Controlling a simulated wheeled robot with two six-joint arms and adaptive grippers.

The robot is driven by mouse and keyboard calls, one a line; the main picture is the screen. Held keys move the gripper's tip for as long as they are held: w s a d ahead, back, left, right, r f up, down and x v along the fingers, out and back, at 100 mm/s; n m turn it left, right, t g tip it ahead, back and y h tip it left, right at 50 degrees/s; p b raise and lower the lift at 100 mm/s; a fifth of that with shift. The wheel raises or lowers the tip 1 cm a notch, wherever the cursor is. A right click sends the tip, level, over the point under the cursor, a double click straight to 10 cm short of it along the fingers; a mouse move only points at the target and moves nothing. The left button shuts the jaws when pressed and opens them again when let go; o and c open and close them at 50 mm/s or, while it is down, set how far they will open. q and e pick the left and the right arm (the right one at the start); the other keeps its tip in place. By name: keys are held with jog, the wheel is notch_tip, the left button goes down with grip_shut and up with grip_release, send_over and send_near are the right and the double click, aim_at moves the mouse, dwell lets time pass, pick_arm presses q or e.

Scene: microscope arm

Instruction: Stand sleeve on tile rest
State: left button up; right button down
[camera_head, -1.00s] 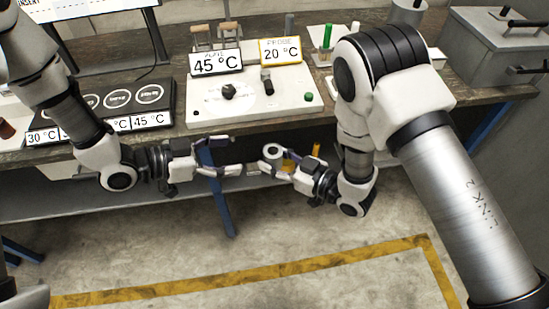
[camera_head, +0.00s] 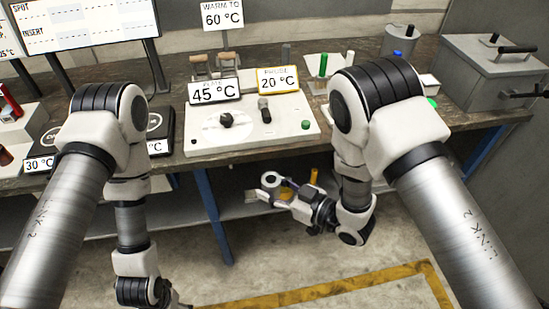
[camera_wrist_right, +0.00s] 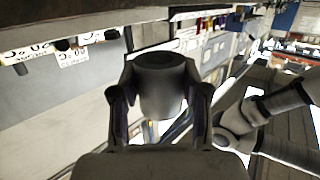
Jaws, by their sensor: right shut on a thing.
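My right gripper (camera_head: 274,184) is in front of the bench and below its top, over the lower shelf. It is shut on the sleeve (camera_wrist_right: 160,88), a short grey cylinder with a dark round opening. In the right wrist view the sleeve sits between the two fingers, its open end showing. In the head view the sleeve (camera_head: 271,179) looks like a small pale ring with a dark hole. My left arm hangs down at the lower left, and its fingers are outside the picture. I cannot pick out the tile rest for sure.
A pale control panel (camera_head: 250,135) with a knob, a lever and 45 °C and 20 °C cards fills the bench middle. A green-capped tube (camera_head: 323,66) stands behind it to the right. A grey lidded box (camera_head: 495,75) is at far right.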

jog(key=shift+w+d+r, duration=0.2)
jog(key=shift+w+r, duration=0.05)
jog(key=shift+r, duration=0.05)
jog(key=w+d+r+m+t+h, duration=0.1)
jog(key=w+d+m+t+h, duration=0.1)
jog(key=d+m+t+h, duration=0.2)
jog(key=w+d+r+m+t+h, duration=0.1)
jog(key=d+m+h, duration=0.6)
jog(key=d, duration=1)
jog(key=w+t+h, duration=0.1)
jog(key=t+h, duration=0.1)
jog(key=shift+d+r+m+t+h, duration=0.15)
jog(key=shift+r+m+t+h, duration=0.15)
jog(key=shift+t+h, duration=0.1)
